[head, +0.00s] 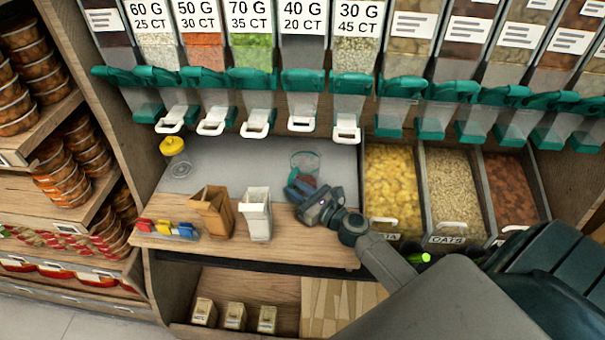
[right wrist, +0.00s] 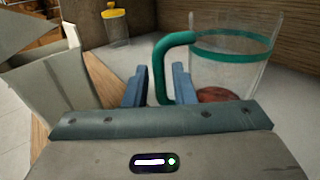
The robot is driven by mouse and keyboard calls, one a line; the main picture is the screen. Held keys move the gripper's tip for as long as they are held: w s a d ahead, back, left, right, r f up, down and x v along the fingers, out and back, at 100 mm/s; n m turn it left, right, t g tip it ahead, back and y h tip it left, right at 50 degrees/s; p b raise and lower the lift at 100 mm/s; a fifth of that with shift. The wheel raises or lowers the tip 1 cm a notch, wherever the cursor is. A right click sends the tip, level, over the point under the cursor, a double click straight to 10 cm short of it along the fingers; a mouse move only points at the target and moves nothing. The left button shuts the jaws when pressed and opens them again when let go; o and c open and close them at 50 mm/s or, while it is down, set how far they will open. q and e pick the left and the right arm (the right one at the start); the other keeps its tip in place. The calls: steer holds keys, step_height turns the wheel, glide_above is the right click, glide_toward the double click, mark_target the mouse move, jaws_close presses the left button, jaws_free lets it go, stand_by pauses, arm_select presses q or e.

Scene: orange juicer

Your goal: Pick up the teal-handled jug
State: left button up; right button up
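The jug (head: 305,161) is clear with a teal rim band and stands upright on the grey counter, with something reddish-brown at its bottom. In the right wrist view the jug (right wrist: 232,75) is at the right, its teal handle (right wrist: 161,72) pointing left. My right gripper (head: 298,188) is at the near side of the jug. In the right wrist view the blue fingers of this gripper (right wrist: 160,85) are apart, with the handle seen in the gap between them. I cannot tell whether the fingers touch it. My left gripper is not in view.
A white container (head: 257,216) and a brown one (head: 212,212) stand left of my right gripper. A yellow-lidded jar (head: 172,150) stands at the back left. Colored scoops or clips (head: 166,229) lie front left. Food bins (head: 392,190) are at the right; dispensers (head: 300,85) hang above.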

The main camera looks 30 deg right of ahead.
steer(key=x, duration=0.3)
steer(key=p+x, duration=0.1)
steer(key=shift+w+a+f, duration=0.1)
steer(key=shift+w+f, duration=0.15)
steer(key=shift+f, duration=0.1)
steer(key=shift+c, duration=0.2)
jaws_close()
